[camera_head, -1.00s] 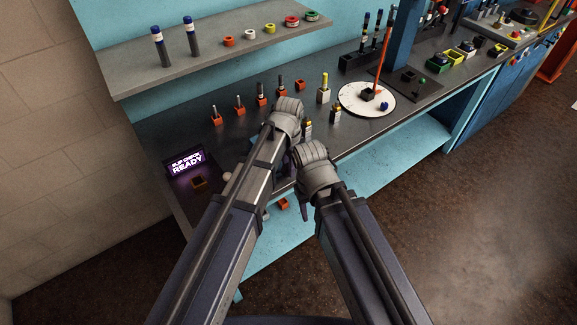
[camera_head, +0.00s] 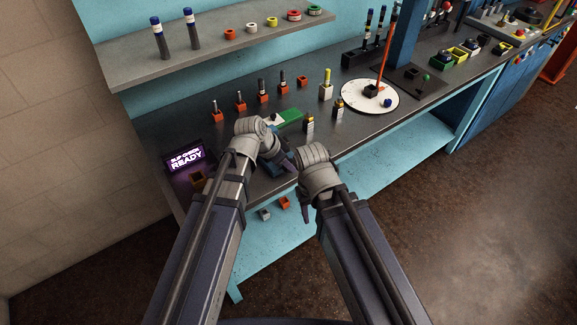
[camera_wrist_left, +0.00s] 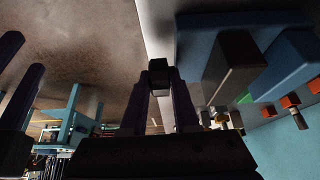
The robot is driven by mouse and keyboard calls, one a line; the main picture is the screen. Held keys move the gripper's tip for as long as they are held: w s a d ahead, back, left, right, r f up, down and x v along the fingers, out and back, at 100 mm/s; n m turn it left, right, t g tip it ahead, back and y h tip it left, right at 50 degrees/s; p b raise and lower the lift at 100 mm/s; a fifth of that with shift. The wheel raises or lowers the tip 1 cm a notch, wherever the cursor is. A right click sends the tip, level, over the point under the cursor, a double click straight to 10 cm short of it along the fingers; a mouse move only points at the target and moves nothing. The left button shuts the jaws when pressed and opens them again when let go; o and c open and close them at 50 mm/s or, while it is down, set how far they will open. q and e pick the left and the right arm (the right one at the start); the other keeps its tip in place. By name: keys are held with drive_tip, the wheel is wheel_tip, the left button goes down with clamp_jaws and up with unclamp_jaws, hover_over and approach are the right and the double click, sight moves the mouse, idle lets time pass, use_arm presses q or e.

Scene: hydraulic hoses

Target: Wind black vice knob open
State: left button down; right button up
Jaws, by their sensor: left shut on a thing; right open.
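The black vice knob (camera_wrist_left: 158,72) shows in the left wrist view between the fingertips of my left gripper (camera_wrist_left: 160,95), which is shut on it. In the head view my left gripper (camera_head: 288,162) is at the bench's front edge, and its wrist hides much of the vice. The blue vice (camera_wrist_left: 205,45) with its jaw blocks fills the upper right of the left wrist view, beside the knob. My right gripper (camera_head: 305,213) is open in front of the bench edge, to the right of and below the left one. Its dark fingers also show at the left of the left wrist view (camera_wrist_left: 22,95).
A green block (camera_head: 290,118) lies behind the vice. Several orange-based fittings (camera_head: 240,106) stand further back. A lit sign (camera_head: 186,158) reading READY is at left. A white turntable (camera_head: 355,91) is at right. The lower shelf (camera_head: 265,245) is below the bench.

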use_arm(q)
drive_tip(key=c, duration=0.7)
unclamp_jaws()
drive_tip(key=shift+o, duration=0.2)
drive_tip(key=p+v, duration=0.7)
drive_tip(key=shift+s+a+r, duration=0.15)
drive_tip(key=shift+r, duration=0.2)
